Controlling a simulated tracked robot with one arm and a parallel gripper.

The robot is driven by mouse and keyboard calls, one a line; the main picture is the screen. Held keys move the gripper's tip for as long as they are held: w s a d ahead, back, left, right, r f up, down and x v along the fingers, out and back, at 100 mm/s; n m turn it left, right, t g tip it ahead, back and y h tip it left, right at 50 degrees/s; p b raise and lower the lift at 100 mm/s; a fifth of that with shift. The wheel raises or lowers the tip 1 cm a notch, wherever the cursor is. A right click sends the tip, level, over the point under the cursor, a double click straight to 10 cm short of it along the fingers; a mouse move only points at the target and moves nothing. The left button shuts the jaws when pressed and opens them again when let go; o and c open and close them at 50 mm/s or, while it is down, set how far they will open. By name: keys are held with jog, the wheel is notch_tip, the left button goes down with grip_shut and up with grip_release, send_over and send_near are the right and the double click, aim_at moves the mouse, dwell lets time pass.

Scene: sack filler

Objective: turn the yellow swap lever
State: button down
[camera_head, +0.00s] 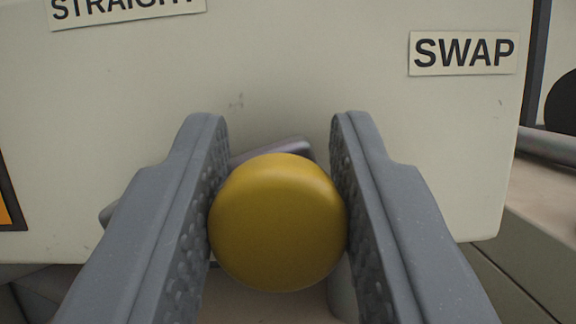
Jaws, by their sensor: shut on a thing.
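The yellow swap lever (278,222) shows as a round yellow knob end-on in the middle of the view. My gripper (278,200) has one grey finger on each side of the knob and is shut on it. Behind the knob, part of a grey metal bar shows, angled up to the right against the panel. The rest of the lever is hidden behind the knob and fingers. A SWAP label (464,53) is on the panel at the upper right. A STRAIGHT label (125,8), cut by the top edge, is at the upper left.
The pale panel (280,75) fills most of the background and ends at a right edge and a lower edge. An orange, dark-bordered sign (6,208) is at the far left. A dark round part and a grey bar stand beyond the panel on the right.

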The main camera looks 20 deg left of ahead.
jog(key=shift+a, duration=0.15)
jog(key=c, duration=1.1)
grip_release()
jog(key=shift+w+f, duration=0.1)
jog(key=shift+w, duration=0.1)
jog(key=shift+s, duration=0.3)
jog(key=v, duration=1.3)
jog(key=shift+s+f, duration=0.15)
